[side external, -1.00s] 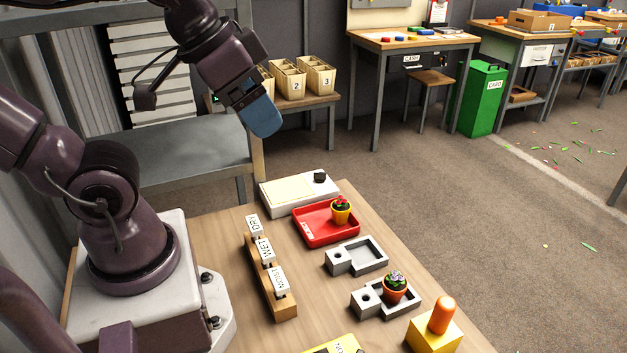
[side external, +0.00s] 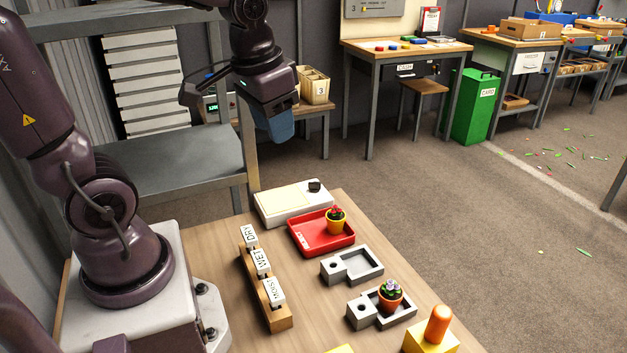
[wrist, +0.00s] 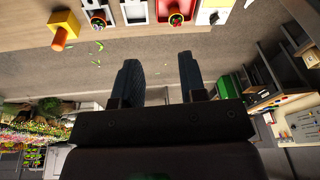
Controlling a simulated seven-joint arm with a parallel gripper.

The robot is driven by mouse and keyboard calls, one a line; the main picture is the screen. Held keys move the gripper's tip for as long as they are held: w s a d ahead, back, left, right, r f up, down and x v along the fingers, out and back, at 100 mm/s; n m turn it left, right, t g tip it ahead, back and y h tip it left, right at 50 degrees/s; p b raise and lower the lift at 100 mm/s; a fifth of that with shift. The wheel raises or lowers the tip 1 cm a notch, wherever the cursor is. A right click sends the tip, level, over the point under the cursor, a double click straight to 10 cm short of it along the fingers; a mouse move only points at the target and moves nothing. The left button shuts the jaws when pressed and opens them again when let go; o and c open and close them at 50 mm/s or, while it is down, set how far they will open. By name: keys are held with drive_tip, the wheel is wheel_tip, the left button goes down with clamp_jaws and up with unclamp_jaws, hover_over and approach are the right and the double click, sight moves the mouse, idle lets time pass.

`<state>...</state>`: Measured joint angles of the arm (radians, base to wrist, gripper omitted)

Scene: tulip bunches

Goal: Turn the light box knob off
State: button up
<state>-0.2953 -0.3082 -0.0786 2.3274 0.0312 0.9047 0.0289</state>
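The light box (side external: 290,204) is a flat white box with a cream panel, at the far end of the wooden table in the side view. Its small black knob (side external: 314,186) sits on the right part of the top; whether it is on or off is too small to tell. The box also shows at the top of the wrist view (wrist: 207,12). My gripper (side external: 277,132) is above and behind the light box in the side view, blue fingers pointing down, touching nothing. In the wrist view its two fingers (wrist: 159,64) are apart with nothing between them.
A red tray (side external: 312,247) with a potted flower (side external: 336,219) stands beside the light box. Grey holders (side external: 340,272), another potted flower (side external: 390,294) and a yellow block with an orange peg (side external: 437,325) follow. A wooden rack (side external: 278,318) holds the labels DRY, WET, MOIST.

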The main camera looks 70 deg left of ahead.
drive_tip(key=w+a+f+m+g, duration=0.1)
drive_tip(key=w+a+f+g, duration=0.1)
drive_tip(key=w+a+f, duration=0.4)
drive_tip(key=m+h, duration=0.1)
drive_tip(key=m, duration=0.6)
hover_over(313, 182)
wheel_tip(313, 182, down, 8)
wheel_tip(313, 182, down, 12)
drive_tip(key=shift+f, duration=0.25)
clamp_jaws()
